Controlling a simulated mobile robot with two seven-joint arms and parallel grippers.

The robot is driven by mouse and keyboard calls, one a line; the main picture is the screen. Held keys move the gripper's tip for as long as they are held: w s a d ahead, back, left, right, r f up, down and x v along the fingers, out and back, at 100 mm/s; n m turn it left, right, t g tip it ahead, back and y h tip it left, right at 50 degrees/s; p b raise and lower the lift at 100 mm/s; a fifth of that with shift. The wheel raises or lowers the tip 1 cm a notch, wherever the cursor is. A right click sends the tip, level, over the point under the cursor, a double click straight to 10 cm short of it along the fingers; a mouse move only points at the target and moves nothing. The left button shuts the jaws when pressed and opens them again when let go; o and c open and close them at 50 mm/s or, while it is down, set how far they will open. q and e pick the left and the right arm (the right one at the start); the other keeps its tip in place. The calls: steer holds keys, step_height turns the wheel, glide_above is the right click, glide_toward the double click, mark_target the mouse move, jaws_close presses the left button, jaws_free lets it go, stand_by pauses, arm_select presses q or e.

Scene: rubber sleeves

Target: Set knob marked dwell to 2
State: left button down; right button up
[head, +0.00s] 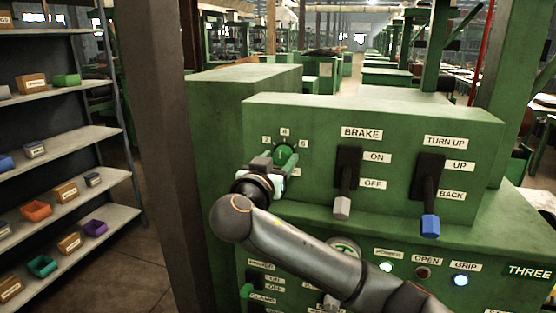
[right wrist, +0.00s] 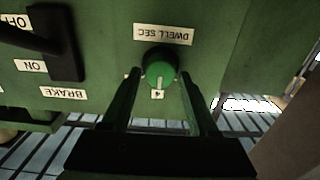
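The green dwell knob (right wrist: 160,70) is round, on the front of the green panel box. In the right wrist view, which is upside down, the "DWELL SEC" plate (right wrist: 163,34) is beside it. The knob's white mark points at the plate reading 4 (right wrist: 157,94). In the head view the knob (head: 285,154) shows partly, behind my right gripper (head: 279,172). In the right wrist view the fingers of my right gripper (right wrist: 161,78) are apart, one on each side of the knob, with narrow gaps seeming to show. My left gripper is not in view.
Right of the knob are the brake lever (head: 343,183) and a blue-tipped lever (head: 430,200). Below is a sloped panel with lit buttons (head: 461,280) and more switches. A dark post (head: 165,150) and shelves (head: 75,140) with small bins stand at left.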

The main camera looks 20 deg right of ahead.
jaws_close()
stand_by(0.3)
steer(key=shift+f+n+b, duration=0.15)
steer(key=shift+n+b, duration=0.15)
steer(key=shift+b, duration=0.15)
steer(key=shift+n+b, duration=0.5)
steer(key=shift+n, duration=0.1)
steer(key=shift+a+n, duration=0.1)
steer(key=shift+n, duration=0.7)
steer(key=n+p, duration=0.1)
steer(key=n, duration=0.2)
steer(key=shift+w+n+p, duration=0.1)
steer(key=shift+n+p, duration=0.2)
steer(key=shift+n, duration=1.4)
